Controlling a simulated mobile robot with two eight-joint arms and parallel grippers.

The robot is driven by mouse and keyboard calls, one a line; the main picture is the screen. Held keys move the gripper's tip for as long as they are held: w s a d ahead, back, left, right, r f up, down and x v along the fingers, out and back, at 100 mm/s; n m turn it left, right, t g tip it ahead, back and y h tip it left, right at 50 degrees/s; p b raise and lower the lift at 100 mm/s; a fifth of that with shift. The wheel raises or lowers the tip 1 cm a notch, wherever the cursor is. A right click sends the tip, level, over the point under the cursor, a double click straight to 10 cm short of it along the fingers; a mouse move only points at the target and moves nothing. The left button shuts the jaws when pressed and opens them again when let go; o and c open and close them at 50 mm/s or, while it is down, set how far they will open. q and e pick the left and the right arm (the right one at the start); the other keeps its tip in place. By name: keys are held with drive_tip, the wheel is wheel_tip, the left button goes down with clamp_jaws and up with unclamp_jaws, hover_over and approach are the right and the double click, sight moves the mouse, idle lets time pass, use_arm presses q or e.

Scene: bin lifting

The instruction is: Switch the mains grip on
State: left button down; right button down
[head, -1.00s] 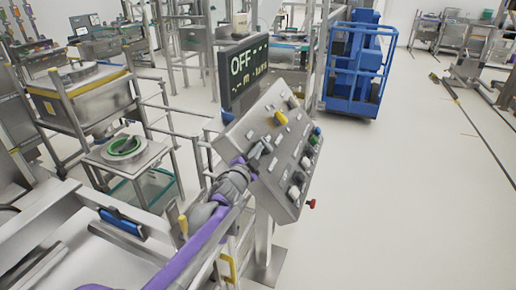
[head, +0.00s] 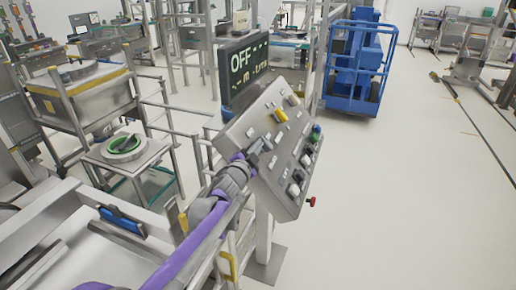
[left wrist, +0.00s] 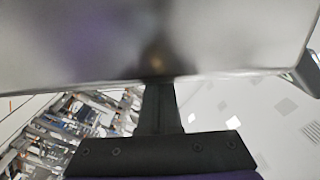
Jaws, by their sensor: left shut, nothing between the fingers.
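A tilted grey control panel (head: 277,178) stands on a post in the middle of the head view. It carries a yellow part (head: 280,115), a green button (head: 313,137), several dark and white knobs and a red knob (head: 312,201) at its lower right edge. A dark display (head: 243,72) behind it reads OFF. My left gripper (head: 262,146) is shut and empty at the panel's left part. In the left wrist view its dark fingers (left wrist: 160,100) reach a large grey metal surface (left wrist: 220,35). I cannot tell which control is the mains grip, or whether the fingers touch it.
A blue lift platform (head: 355,65) stands at the back right. A steel bin (head: 85,95) in a frame and a small stand with a green ring (head: 123,145) are at the left. Rails run beside the panel's left. The floor on the right (head: 410,190) is clear.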

sight(257, 138)
use_arm(q)
drive_tip(key=shift+w+a+r, duration=0.15)
drive_tip(key=shift+w, duration=0.05)
drive_tip(key=shift+w+a+r+b, duration=0.1)
drive_tip(key=shift+w+r+b, duration=0.15)
drive_tip(key=shift+w+b, duration=0.25)
drive_tip(key=shift+w+r+b, duration=0.35)
drive_tip(key=shift+w+r, duration=0.1)
drive_tip(key=shift+w, duration=0.3)
drive_tip(key=shift+w+b, duration=0.5)
drive_tip(key=shift+w+r, duration=0.1)
drive_tip(key=shift+r, duration=0.05)
idle(0.8)
